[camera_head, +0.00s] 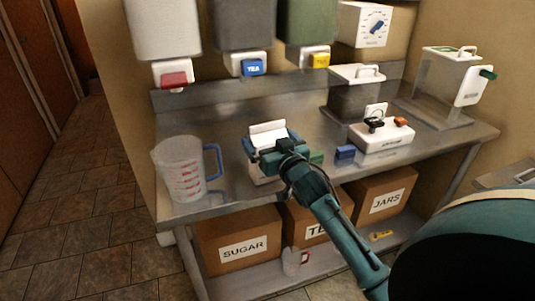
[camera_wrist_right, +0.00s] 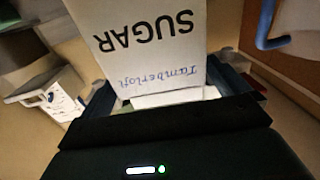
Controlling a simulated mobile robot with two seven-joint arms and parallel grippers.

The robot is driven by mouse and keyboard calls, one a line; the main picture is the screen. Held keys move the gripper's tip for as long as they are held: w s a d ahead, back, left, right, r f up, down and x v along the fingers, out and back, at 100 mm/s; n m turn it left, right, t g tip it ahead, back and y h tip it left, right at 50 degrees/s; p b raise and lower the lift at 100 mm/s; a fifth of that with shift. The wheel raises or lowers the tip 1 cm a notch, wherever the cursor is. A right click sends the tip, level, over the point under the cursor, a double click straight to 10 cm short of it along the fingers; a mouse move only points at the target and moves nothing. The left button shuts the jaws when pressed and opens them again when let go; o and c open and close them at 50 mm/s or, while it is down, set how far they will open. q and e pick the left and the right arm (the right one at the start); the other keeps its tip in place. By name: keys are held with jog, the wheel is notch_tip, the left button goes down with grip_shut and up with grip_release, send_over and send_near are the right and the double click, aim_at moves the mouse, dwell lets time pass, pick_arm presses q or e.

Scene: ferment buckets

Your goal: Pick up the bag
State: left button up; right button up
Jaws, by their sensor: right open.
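The bag (camera_head: 267,129) is a white upright packet on the metal counter, partly hidden behind my right gripper in the head view. In the right wrist view the bag (camera_wrist_right: 150,40) shows the printed word SUGAR, upside down, with blue handwriting by it. My right gripper (camera_head: 273,151) is at the bag, with its jaws open and one finger on either side of it. I cannot tell whether the fingers touch the bag. My left gripper is not in view.
A clear measuring jug (camera_head: 180,171) stands left of the bag. A blue block (camera_head: 345,152) and a white device (camera_head: 382,138) stand to the right. Dispensers with coloured taps (camera_head: 252,66) hang above. Boxes labelled SUGAR (camera_head: 237,238) and JARS (camera_head: 384,196) sit on the lower shelf.

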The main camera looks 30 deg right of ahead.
jog(key=w, duration=0.3)
jog(key=shift+w+d, duration=0.1)
jog(key=shift+d, duration=0.1)
jog(key=shift+c, duration=0.2)
jog(key=c, duration=1.5)
jog(key=shift+r, duration=0.15)
